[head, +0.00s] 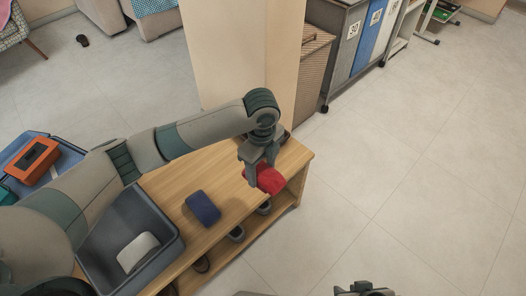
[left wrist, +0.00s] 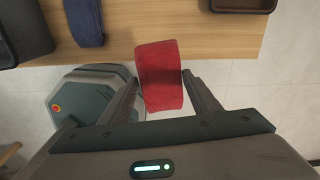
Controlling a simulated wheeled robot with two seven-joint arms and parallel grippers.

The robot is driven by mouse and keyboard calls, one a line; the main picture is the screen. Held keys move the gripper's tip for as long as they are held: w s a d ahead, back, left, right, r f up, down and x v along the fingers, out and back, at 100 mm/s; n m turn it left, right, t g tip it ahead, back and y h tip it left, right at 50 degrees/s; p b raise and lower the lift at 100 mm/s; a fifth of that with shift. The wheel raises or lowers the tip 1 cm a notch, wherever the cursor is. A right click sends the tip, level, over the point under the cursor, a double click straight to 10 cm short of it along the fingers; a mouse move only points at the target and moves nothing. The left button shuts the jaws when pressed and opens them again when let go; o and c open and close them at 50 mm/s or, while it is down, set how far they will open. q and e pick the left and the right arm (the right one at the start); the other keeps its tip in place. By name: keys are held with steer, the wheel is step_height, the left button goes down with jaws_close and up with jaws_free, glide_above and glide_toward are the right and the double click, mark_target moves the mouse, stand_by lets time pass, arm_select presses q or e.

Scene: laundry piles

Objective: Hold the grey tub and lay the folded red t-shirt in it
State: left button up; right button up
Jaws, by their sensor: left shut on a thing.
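The folded red t-shirt (head: 270,179) is at the right end of the wooden bench, between the fingers of my left gripper (head: 256,170). In the left wrist view the red t-shirt (left wrist: 160,62) is pinched between both fingertips (left wrist: 160,82) and reaches past the bench edge. I cannot tell if it still touches the bench top. The grey tub (head: 125,213) is at the left part of the bench, with a folded white cloth (head: 138,251) inside. My right gripper (head: 364,289) shows only partly at the bottom edge, apart from the tub; its fingers are unclear.
A folded dark blue cloth (head: 203,207) lies on the bench (head: 176,189) between tub and t-shirt. Shoes (head: 236,233) stand on the shelf below. A blue crate (head: 70,157) holding an orange item (head: 33,159) is at left. A pillar (head: 240,60) rises behind the bench. The floor at right is clear.

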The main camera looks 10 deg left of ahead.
arm_select(q)
steer(key=a+r+n, duration=0.6)
steer(key=r+n, duration=0.3)
steer(key=n, duration=0.3)
steer(key=w+a+r+n, duration=0.1)
steer(key=a+r+n, duration=0.6)
steer(key=r+n, duration=0.3)
steer(key=shift+w+n, duration=0.2)
steer(key=shift+n, duration=0.9)
